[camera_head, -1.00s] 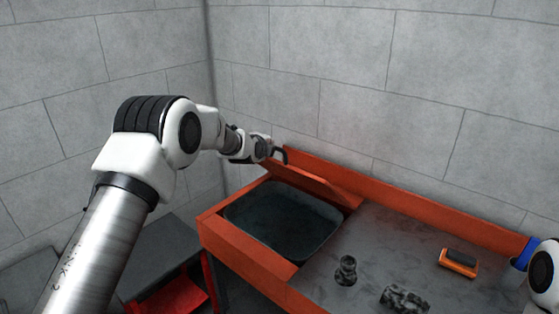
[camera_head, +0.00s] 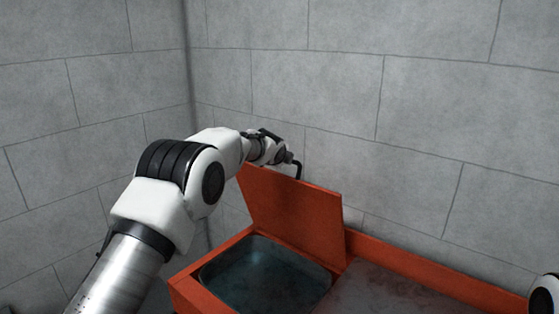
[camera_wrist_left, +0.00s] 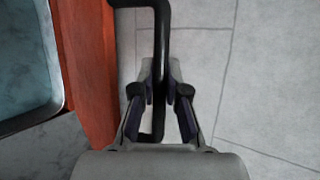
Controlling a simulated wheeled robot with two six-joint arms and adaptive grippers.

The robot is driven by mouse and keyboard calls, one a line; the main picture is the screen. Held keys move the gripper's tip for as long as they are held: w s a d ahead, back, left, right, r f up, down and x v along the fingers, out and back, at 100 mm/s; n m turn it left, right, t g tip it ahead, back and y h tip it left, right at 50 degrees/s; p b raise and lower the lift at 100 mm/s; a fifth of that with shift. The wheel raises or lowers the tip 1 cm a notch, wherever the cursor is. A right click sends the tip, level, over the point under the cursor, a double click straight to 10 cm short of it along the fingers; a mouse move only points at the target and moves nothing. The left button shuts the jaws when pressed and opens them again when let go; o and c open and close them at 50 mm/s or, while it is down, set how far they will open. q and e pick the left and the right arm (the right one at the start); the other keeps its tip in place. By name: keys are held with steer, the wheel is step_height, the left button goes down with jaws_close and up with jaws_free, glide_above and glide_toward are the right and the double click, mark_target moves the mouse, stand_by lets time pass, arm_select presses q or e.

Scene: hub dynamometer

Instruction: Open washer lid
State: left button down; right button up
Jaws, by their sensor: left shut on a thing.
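The orange washer lid (camera_head: 292,210) stands raised, close to upright, along the back edge of the open tub (camera_head: 265,278). Its flat inner face shows in the head view. My left gripper (camera_head: 292,164) is at the lid's top edge, partly behind it. In the left wrist view its fingers (camera_wrist_left: 160,92) are shut on a black bar handle (camera_wrist_left: 161,30), which passes between them. An orange edge (camera_wrist_left: 88,70) runs just left of the handle there. My right gripper is outside the view; only a white piece of my right arm shows at the lower right.
The orange washer rim (camera_head: 200,290) surrounds the tub. To its right is a grey top (camera_head: 385,292) with an orange back rail (camera_head: 410,267). A grey block wall (camera_head: 420,110) stands close behind the lid and my left gripper.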

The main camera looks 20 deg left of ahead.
arm_select(q)
steer(key=shift+w, duration=0.1)
steer(key=c, duration=1.2)
jaws_free()
steer(key=v, duration=1.2)
steer(key=shift+r, duration=0.1)
